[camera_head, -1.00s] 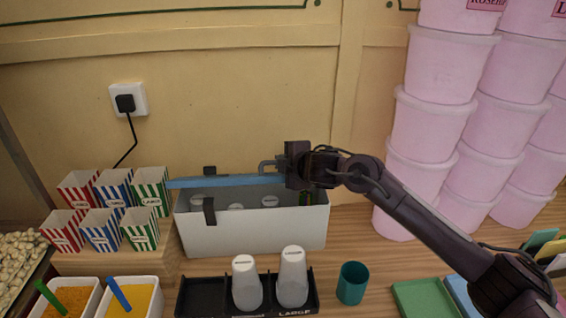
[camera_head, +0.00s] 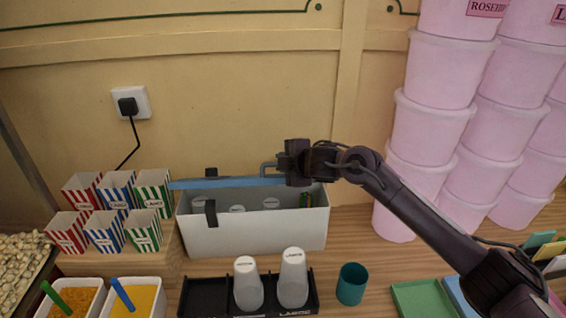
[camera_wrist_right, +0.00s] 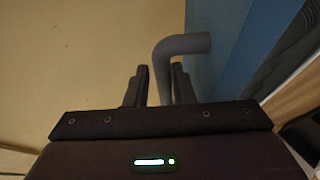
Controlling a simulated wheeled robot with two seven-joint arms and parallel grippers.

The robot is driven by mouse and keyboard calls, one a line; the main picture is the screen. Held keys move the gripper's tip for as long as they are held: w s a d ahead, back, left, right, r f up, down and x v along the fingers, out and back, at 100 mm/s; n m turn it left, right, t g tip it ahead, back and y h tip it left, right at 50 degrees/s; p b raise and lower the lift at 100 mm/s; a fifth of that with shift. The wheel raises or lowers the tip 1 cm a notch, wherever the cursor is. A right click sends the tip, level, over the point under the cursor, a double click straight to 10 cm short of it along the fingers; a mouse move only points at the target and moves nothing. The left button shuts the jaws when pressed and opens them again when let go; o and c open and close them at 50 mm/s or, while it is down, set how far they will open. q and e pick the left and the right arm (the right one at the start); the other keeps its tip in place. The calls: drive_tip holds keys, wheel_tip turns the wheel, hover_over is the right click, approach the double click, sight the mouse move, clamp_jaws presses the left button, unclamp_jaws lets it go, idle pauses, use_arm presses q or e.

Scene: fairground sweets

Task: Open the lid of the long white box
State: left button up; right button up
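The long white box (camera_head: 255,234) stands on the counter near the wall, and I see into it. Its blue lid (camera_head: 228,183) is up off the opening, seen nearly edge-on above it. The lid's grey bent handle (camera_head: 268,168) is at my right gripper (camera_head: 285,166). In the right wrist view the handle (camera_wrist_right: 185,44) passes between the two fingers (camera_wrist_right: 160,82). A narrow gap shows beside the left finger, so the gripper looks slightly open around the handle. The blue lid (camera_wrist_right: 225,60) is to the right there. My left gripper is not in view.
Pale cups (camera_head: 271,203) are inside the box. A black holder (camera_head: 205,293) with two cups stands in front, a teal cup (camera_head: 352,284) beside it. Striped cartons (camera_head: 103,230) stand on a wooden step at left. Stacked pink tubs (camera_head: 425,130) rise at right.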

drive_tip(key=shift+s+d+r+b, duration=0.25)
drive_tip(key=shift+s+b, duration=0.1)
drive_tip(key=shift+s, duration=0.15)
drive_tip(key=b+v, duration=0.1)
drive_tip(key=v, duration=0.5)
drive_tip(key=shift+s+r+b, duration=0.2)
drive_tip(key=shift+b, duration=0.1)
drive_tip(key=shift+d, duration=0.15)
